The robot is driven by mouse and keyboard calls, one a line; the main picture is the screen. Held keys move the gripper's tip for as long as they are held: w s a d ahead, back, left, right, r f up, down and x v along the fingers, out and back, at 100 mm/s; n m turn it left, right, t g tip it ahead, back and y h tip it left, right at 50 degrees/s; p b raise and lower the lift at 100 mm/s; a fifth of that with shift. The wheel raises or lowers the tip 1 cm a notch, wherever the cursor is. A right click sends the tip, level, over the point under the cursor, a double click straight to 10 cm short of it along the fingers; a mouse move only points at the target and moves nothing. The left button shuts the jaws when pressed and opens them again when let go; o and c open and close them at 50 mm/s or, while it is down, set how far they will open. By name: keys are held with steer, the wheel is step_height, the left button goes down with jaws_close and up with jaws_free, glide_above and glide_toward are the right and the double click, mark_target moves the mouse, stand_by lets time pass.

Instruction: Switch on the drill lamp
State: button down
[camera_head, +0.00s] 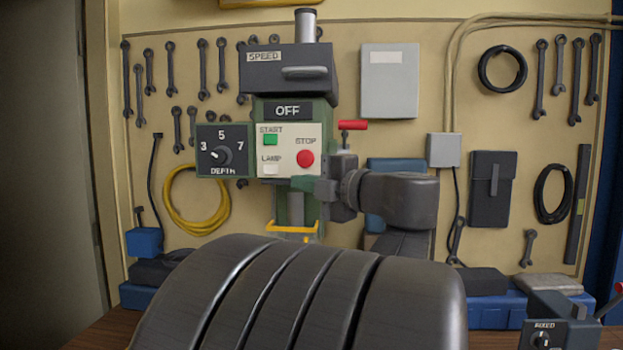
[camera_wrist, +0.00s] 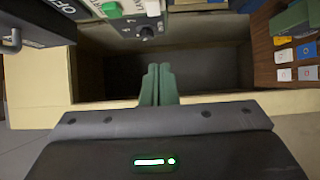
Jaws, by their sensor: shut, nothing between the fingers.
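The drill's control panel (camera_head: 288,140) faces me in the head view, under a dark sign reading OFF (camera_head: 288,111). The white lamp button (camera_head: 270,169) sits at its lower left, below the green start button (camera_head: 270,139). The red stop button (camera_head: 305,158) is at the right. In the wrist view the white button (camera_wrist: 152,8) shows at the top edge beside the green one (camera_wrist: 111,9). My gripper (camera_head: 303,183) is shut and empty, its green fingers just below the panel's lower edge, right of the lamp button. The fingers (camera_wrist: 158,70) are together in the wrist view. I see no contact with the button.
A depth dial (camera_head: 220,151) stands left of the panel; the dark speed box (camera_head: 287,72) is above. A red-handled lever (camera_head: 352,125) sticks out at the right, above my wrist. Wrenches and cables hang on the board (camera_head: 400,30) behind.

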steer(key=x, duration=0.3)
steer(key=w+p+x, duration=0.1)
steer(key=x, duration=0.3)
steer(key=d+p+x, duration=0.1)
steer(key=x, duration=0.3)
steer(key=shift+w+a, duration=0.1)
steer(key=shift+w, duration=0.4)
steer(key=shift+w+p, duration=0.35)
steer(key=shift+w, duration=0.15)
steer(key=shift+a, duration=0.1)
